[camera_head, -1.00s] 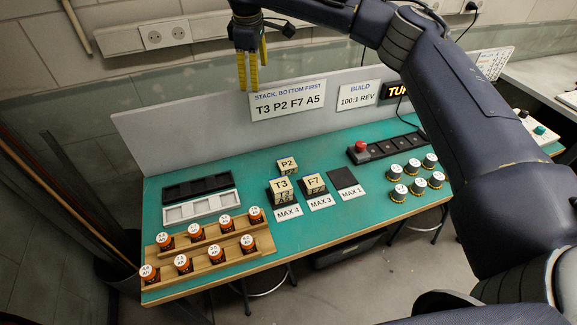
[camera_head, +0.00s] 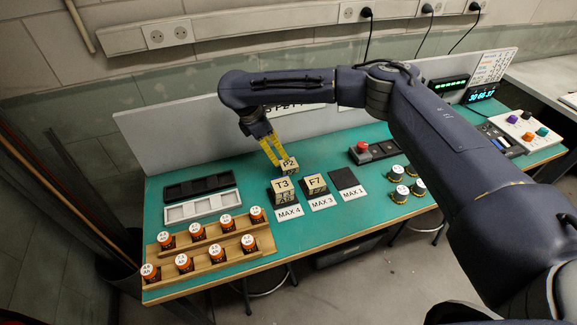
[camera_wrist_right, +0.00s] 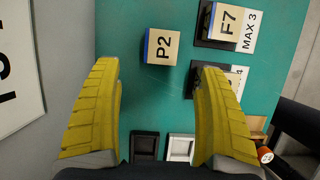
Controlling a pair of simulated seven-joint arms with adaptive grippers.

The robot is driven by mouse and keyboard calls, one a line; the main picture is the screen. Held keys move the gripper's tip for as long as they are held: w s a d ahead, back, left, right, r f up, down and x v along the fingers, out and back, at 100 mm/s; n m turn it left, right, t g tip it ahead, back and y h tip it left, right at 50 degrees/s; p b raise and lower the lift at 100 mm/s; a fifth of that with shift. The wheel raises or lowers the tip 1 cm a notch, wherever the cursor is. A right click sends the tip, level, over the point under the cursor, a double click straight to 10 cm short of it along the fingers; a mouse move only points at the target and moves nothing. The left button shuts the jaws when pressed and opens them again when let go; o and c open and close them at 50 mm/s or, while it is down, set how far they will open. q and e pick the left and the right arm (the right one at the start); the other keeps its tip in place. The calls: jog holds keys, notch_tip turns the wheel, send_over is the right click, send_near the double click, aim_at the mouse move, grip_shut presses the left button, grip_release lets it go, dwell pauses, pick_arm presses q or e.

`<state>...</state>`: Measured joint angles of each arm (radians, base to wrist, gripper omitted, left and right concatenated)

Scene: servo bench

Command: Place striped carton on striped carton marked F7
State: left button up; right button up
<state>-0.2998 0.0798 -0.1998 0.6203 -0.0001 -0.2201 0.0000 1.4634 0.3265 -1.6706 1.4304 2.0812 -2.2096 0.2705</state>
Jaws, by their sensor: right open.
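A striped carton marked P2 (camera_head: 288,166), cream with a blue edge, stands on the green bench behind the carton marked T3 (camera_head: 282,185). T3 appears to sit on another carton on the MAX 4 pad. The striped carton marked F7 (camera_head: 314,183) stands on the MAX 3 pad, to the right of T3. My right gripper (camera_head: 274,157) is open and empty, its yellow fingers just above and beside P2. In the right wrist view, P2 (camera_wrist_right: 161,46) lies ahead of the open fingertips, roughly centred between them; F7 (camera_wrist_right: 228,22) is at upper right. My left gripper is out of view.
The MAX 1 pad (camera_head: 345,179) is empty. A wooden rack (camera_head: 215,254) with several orange-labelled jars stands front left. Black (camera_head: 198,186) and white (camera_head: 200,206) trays lie behind it. A grey panel (camera_head: 170,140) borders the bench's back. Several knobs stand right of the pads.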

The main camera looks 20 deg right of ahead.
aim_at(286, 163)
jog(key=shift+x, duration=4.75)
jog(key=shift+s, duration=0.1)
jog(key=c, duration=1.3)
